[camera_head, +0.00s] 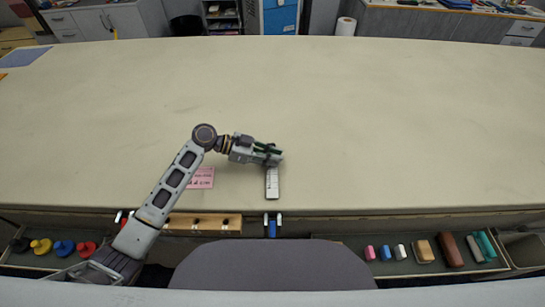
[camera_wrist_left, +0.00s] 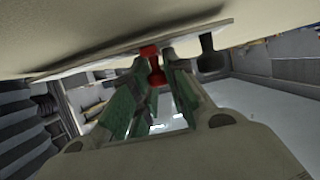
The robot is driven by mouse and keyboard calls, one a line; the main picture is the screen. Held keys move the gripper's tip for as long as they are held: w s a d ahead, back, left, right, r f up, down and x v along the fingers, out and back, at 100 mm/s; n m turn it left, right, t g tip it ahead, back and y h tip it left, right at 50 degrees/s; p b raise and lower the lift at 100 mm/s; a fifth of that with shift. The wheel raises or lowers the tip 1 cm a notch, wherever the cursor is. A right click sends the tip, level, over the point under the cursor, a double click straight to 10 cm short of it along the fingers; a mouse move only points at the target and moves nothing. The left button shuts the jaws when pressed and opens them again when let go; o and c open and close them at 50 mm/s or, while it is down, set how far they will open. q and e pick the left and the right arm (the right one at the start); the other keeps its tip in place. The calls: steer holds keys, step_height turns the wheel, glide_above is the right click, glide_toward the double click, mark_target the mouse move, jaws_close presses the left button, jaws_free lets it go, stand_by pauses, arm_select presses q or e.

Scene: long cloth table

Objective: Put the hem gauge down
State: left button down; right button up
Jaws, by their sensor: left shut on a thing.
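The hem gauge (camera_head: 272,184) is a short pale grey strip with dark marks. In the head view it extends from my left gripper (camera_head: 270,153) toward the table's front edge, over the cream table (camera_head: 380,120). My left gripper is shut on its far end, which the fingers partly hide. In the left wrist view, a thin pale strip, seemingly the gauge, crosses at the green-padded fingertips (camera_wrist_left: 158,65), with a red piece between them. It is close to the table surface; I cannot tell whether it touches. My right gripper is not in view.
A pink printed card (camera_head: 202,178) lies left of the gauge. Along the front edge are a wooden block (camera_head: 203,223), a blue piece between pale holders (camera_head: 271,228), and trays of coloured items (camera_head: 400,268). The table is clear behind and to the right.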

arm_select(q)
steer(key=shift+f, duration=0.3)
steer(key=c, duration=1.4)
jaws_free()
steer(key=shift+a, duration=0.1)
